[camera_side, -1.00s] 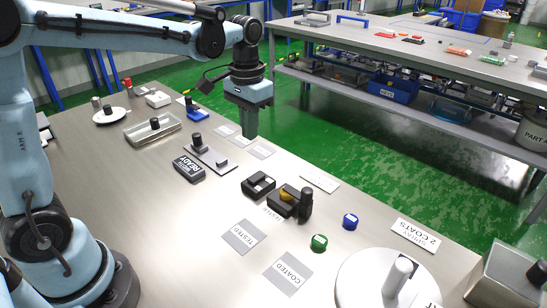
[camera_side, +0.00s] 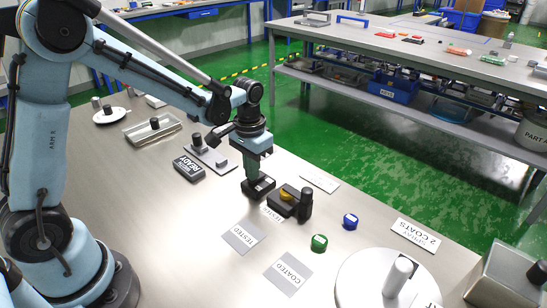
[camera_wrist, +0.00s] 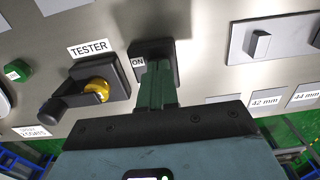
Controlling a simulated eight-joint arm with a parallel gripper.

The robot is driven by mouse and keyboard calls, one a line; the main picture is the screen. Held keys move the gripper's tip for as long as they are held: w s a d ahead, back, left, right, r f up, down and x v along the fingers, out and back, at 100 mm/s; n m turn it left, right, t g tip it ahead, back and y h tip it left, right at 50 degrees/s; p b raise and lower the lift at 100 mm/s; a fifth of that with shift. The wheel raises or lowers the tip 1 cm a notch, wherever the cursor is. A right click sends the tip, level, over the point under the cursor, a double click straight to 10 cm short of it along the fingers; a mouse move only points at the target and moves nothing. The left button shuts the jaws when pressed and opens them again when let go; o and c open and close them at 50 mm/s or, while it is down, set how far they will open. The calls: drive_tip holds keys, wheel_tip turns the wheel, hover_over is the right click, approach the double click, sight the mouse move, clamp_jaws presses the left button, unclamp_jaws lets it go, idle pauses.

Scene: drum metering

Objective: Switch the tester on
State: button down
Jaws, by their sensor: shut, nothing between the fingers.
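The tester (camera_side: 290,201) is a black block with a yellow round part and a dark upright knob; it also shows in the wrist view (camera_wrist: 97,90), beside a TESTER label (camera_wrist: 89,48). Left of it in the side view stands a small black switch box (camera_side: 262,191). In the wrist view the switch box (camera_wrist: 166,47) bears a white ON label (camera_wrist: 138,62). My gripper (camera_side: 254,184) is shut and empty, pointing down with its fingertips at the switch box. In the wrist view the green fingers (camera_wrist: 157,68) hide part of its top; I cannot tell whether they touch it or how the rocker sits.
A READY block (camera_side: 188,168) and a metal plate with a knob (camera_side: 212,157) lie behind left. The TESTED (camera_side: 241,238) and COATED (camera_side: 288,273) mats lie in front, with green (camera_side: 319,243) and blue (camera_side: 350,221) pieces at right. A round white turntable (camera_side: 350,285) stands front right.

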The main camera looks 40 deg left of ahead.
drive_tip(key=shift+s+f+t, duration=0.3)
drive_tip(key=shift+f+t, duration=0.3)
idle(0.4)
drive_tip(key=shift+w+r, duration=0.2)
drive_tip(key=shift+w, duration=0.6)
drive_tip(key=shift+r, duration=0.1)
wheel_tip(320, 180, up, 14)
drive_tip(key=s, duration=0.2)
drive_tip(key=shift+r, duration=0.15)
idle(0.3)
drive_tip(key=shift+s, duration=0.15)
